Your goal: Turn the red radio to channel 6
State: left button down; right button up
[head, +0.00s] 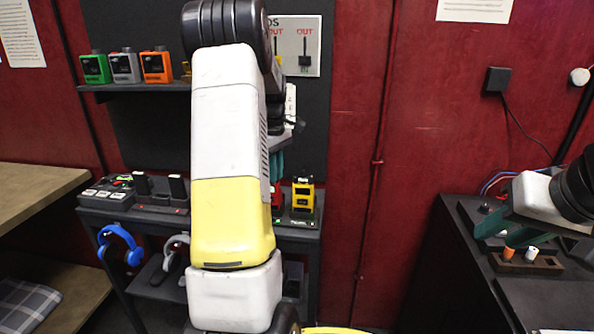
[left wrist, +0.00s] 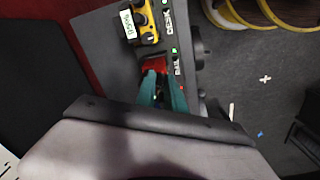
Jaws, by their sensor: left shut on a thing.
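The red radio (head: 277,196) stands on the lower shelf, left of the yellow radio (head: 303,194). My left arm covers most of it in the head view. In the left wrist view the red radio (left wrist: 155,64) shows just past the teal fingers of my left gripper (left wrist: 154,84), below the yellow radio (left wrist: 143,22). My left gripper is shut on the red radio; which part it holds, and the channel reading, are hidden. My right gripper (head: 515,230) is at the right, over the dark side table, its teal fingers apart and empty.
A green radio (head: 95,68), a grey radio (head: 124,67) and an orange radio (head: 157,66) stand on the upper shelf. Blue headphones (head: 120,245) hang below the lower shelf. An orange and a white peg (head: 531,254) stand in a holder below my right gripper.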

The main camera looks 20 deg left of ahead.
dwell(0.4)
pick_arm(q)
jog(key=c, duration=1.4)
grip_release()
jog(key=shift+s+r, duration=0.1)
jog(key=shift+r, duration=3.8)
